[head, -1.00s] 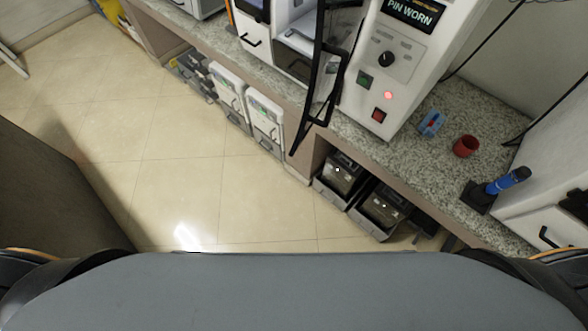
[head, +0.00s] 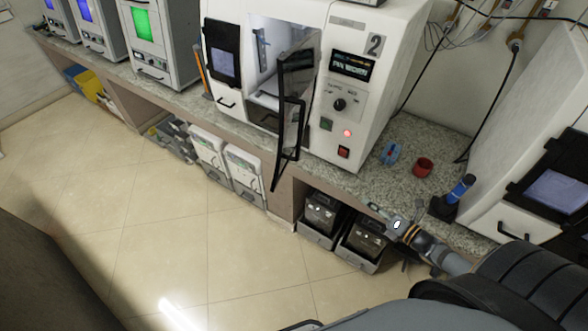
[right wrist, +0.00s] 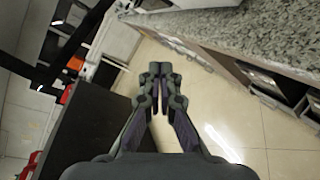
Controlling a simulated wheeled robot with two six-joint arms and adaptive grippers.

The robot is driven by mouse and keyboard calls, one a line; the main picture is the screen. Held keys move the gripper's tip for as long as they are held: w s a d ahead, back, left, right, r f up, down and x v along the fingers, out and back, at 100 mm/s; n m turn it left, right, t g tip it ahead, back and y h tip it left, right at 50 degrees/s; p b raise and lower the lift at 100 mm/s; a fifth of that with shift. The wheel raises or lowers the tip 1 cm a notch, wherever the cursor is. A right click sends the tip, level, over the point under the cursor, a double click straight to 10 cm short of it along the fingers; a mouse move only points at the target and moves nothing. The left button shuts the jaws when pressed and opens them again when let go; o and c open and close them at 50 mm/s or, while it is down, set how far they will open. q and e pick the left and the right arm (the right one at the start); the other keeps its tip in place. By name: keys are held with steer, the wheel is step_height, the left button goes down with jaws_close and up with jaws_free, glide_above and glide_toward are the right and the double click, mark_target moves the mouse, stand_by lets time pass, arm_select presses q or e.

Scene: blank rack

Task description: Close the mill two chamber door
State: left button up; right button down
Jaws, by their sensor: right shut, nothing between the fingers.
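Mill two (head: 386,72) is the white machine marked "2" on the granite counter in the head view. Its chamber door (head: 292,107), a dark-framed clear panel, stands swung open toward me, and the lit chamber (head: 272,62) shows behind it. My right gripper (head: 376,209) is at the counter's front edge, below and to the right of the door and apart from it. In the right wrist view its fingers (right wrist: 159,70) are together and empty. My left gripper is out of view.
A red cup (head: 423,167), a blue item (head: 390,153) and a blue-handled tool (head: 461,188) are on the counter right of the mill. Another white machine (head: 533,165) stands at far right. Grey bins (head: 318,237) sit under the counter. The floor (head: 165,225) in front is clear.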

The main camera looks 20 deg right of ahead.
steer(key=a+r+n+y, duration=0.5)
steer(key=a+r+n, duration=0.15)
steer(key=r, duration=0.25)
steer(key=n+g+y, duration=0.3)
steer(key=n+y, duration=0.2)
steer(key=n, duration=0.4)
glide_toward(280, 169)
steer(key=shift+m, duration=0.25)
steer(key=b+x, duration=0.4)
steer(key=b, duration=0.1)
steer(key=b+x, duration=0.1)
steer(key=b, duration=0.2)
steer(key=shift+a+r, duration=0.4)
steer(key=shift+w+a+r+b, duration=0.1)
steer(key=shift+w+a+b, duration=0.25)
steer(key=shift+a, duration=0.1)
